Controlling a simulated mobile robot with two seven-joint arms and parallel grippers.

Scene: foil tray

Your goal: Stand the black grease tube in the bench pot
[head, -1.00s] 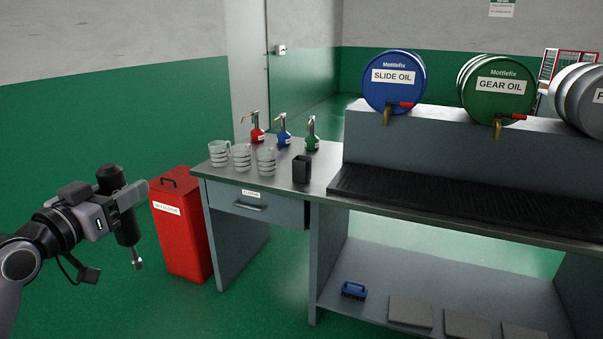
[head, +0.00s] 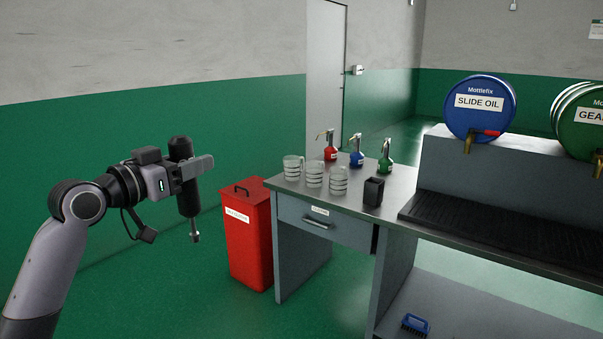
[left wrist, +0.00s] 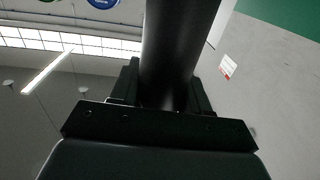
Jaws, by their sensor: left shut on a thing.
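The black grease tube (head: 188,205) is upright in my left gripper (head: 190,170), with a metal nozzle pointing down. In the left wrist view the dark tube (left wrist: 178,50) fills the space between the fingers, which are shut on it. The gripper is in the air over the floor, left of the bench and apart from it. The bench pot (head: 373,191), a small dark square open-topped pot, stands on the bench top (head: 340,212) near its front edge. Its inside is mostly hidden. My right gripper is not in view.
A red lidded bin (head: 249,245) stands on the floor between the gripper and the bench. Several glass measuring jugs (head: 314,175) and red, blue and green oil cans (head: 356,158) stand left of and behind the pot. A blue drum (head: 480,110) rests on the raised shelf.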

